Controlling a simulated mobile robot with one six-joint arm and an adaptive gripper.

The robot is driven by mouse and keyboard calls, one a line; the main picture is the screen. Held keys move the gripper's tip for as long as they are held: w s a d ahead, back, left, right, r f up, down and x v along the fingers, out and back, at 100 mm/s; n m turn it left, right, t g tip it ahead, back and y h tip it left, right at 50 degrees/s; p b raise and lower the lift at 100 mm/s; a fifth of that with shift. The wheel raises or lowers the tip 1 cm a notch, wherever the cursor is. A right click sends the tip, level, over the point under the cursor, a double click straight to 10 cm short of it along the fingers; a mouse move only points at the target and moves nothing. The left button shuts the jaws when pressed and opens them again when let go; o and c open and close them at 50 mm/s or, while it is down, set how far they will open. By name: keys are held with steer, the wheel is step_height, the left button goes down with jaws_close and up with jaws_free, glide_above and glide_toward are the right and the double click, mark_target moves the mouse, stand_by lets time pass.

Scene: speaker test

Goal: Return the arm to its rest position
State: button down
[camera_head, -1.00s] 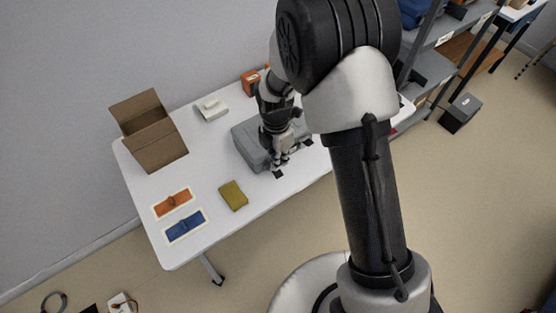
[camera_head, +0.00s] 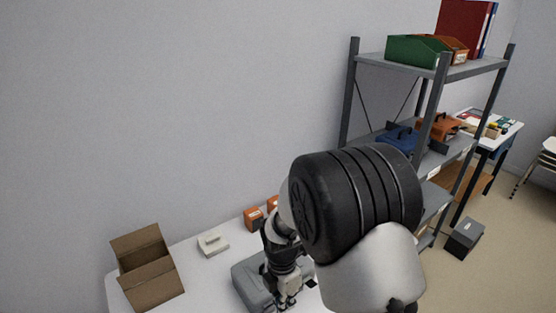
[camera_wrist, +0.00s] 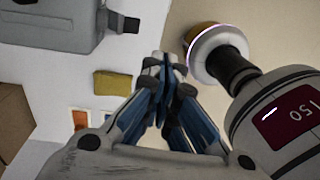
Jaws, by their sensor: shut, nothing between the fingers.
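My gripper (camera_head: 288,303) shows in the head view low over the white table (camera_head: 205,262), in front of the grey case (camera_head: 250,285). In the wrist view my gripper (camera_wrist: 163,62) is shut, its fingertips together with nothing between them. The grey case (camera_wrist: 60,25) lies at the upper left there, apart from the fingers. My arm is raised and bent, and its black joint hides part of the table and shelf in the head view.
An open cardboard box (camera_head: 150,285) and a white device (camera_head: 212,243) stand on the table. Orange boxes (camera_head: 254,218) are at its back edge. A grey shelf rack (camera_head: 352,95) stands to the right. A yellow block (camera_wrist: 113,83) lies below the case in the wrist view.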

steer(key=s+d+r+m+t, duration=0.1)
steer(key=s+d+r+m, duration=0.2)
steer(key=r+m, duration=0.45)
steer(key=s+d+r+m+t, duration=0.2)
steer(key=s+d+r+m, duration=0.15)
steer(key=r, duration=0.75)
steer(key=s+d+r+m+t, duration=0.1)
steer(key=s+d+r+m, duration=0.1)
steer(key=s+m, duration=0.4)
steer(key=s+d+r+m+t, duration=0.1)
steer(key=s+d+r+m, duration=0.2)
steer(key=s+r+m, duration=0.2)
steer(key=s+m, duration=0.2)
steer(key=shift+s+r+m+y, duration=0.15)
steer(key=shift+s+m+y, duration=0.15)
